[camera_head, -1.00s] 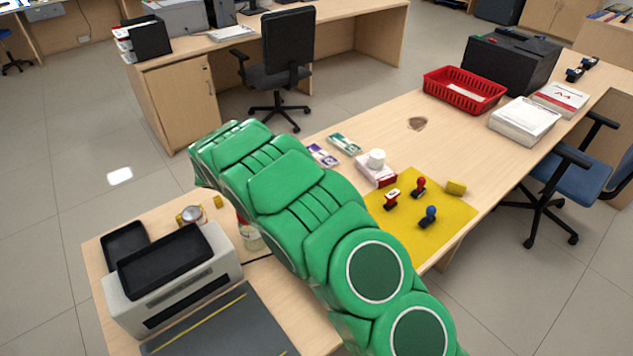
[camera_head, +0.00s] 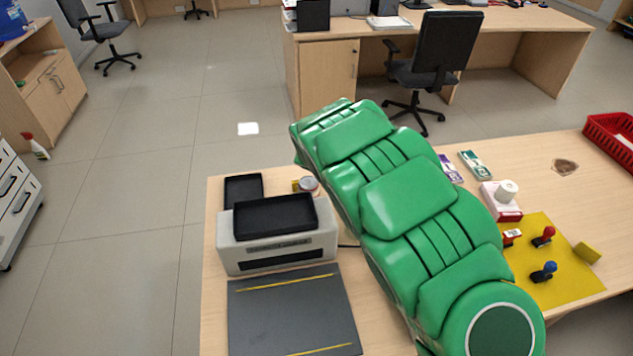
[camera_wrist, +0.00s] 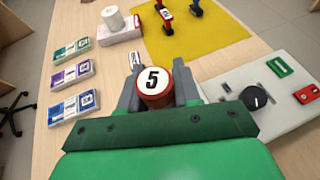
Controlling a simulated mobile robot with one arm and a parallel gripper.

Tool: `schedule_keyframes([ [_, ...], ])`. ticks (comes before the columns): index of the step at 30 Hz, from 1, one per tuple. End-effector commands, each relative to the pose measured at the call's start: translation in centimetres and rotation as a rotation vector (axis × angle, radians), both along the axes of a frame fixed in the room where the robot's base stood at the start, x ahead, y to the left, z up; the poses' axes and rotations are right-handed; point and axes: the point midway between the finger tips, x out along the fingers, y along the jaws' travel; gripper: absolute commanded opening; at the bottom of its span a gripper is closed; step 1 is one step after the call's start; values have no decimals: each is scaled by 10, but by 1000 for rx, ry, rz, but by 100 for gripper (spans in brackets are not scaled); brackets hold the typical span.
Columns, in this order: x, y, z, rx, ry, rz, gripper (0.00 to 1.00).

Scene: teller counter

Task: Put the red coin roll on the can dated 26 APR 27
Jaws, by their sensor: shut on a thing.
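My gripper (camera_wrist: 158,92) is shut on the red coin roll (camera_wrist: 153,101) in the wrist view. The roll is upright, with a white top marked 5, between the two grey fingers. In the head view my green arm hides the gripper and the roll. A can (camera_head: 308,184) with a pale top shows partly beside my arm, behind the grey-white machine. Its date cannot be read. No can is clearly visible in the wrist view.
A grey-white machine (camera_head: 275,256) with a black tray stands left of my arm, behind a dark mat (camera_head: 290,315). A yellow mat (camera_head: 555,285) with stamps, a white roll on a box (camera_head: 503,202) and small packs (camera_head: 475,164) are right. A grey device with a dial (camera_wrist: 256,97) is near my gripper.

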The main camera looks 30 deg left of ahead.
Motion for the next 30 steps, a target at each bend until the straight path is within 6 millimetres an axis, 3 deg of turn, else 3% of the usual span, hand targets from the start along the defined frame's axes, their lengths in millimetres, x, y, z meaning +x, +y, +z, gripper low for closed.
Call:
schedule_keyframes([
  [1, -8, 19, 10, 3, -5, 43, 0],
  [6, -40, 76, 36, 10, -2, 179, 0],
  [15, -108, 161, 78, 2, -7, 416, 0],
  [23, -146, 195, 94, -12, -9, 529, 0],
  [30, -142, 210, 88, -14, -7, 546, 0],
])
